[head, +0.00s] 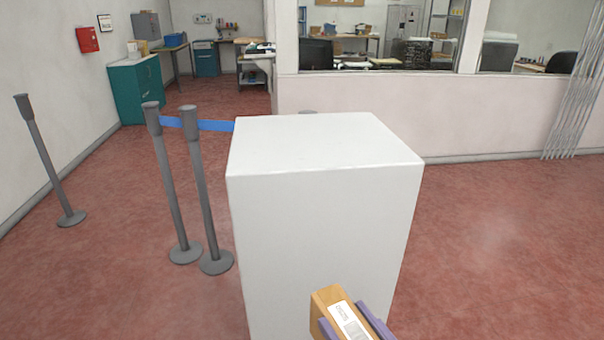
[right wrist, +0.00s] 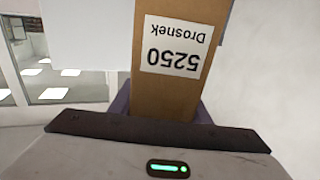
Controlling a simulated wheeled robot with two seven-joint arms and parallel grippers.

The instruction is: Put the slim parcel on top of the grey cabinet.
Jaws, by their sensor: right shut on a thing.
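The slim parcel (head: 328,300) is a narrow brown box with a white label, at the bottom of the head view. My right gripper (head: 348,320) has purple fingers and is shut on it. In the right wrist view the parcel (right wrist: 168,98) stands out from between the fingers, its label reading "5250 Drosnek" upside down. The cabinet (head: 320,145) is a tall pale grey, nearly white block in the middle of the head view. Its top is bare. The parcel shows in front of the cabinet's lower front face, below the top's level in the picture. My left gripper is not in view.
Grey barrier posts (head: 200,190) with a blue belt (head: 215,126) stand left of the cabinet. Another post (head: 45,160) stands farther left. A teal cabinet (head: 138,92) is by the back left wall. Red floor (head: 510,250) is clear on the right.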

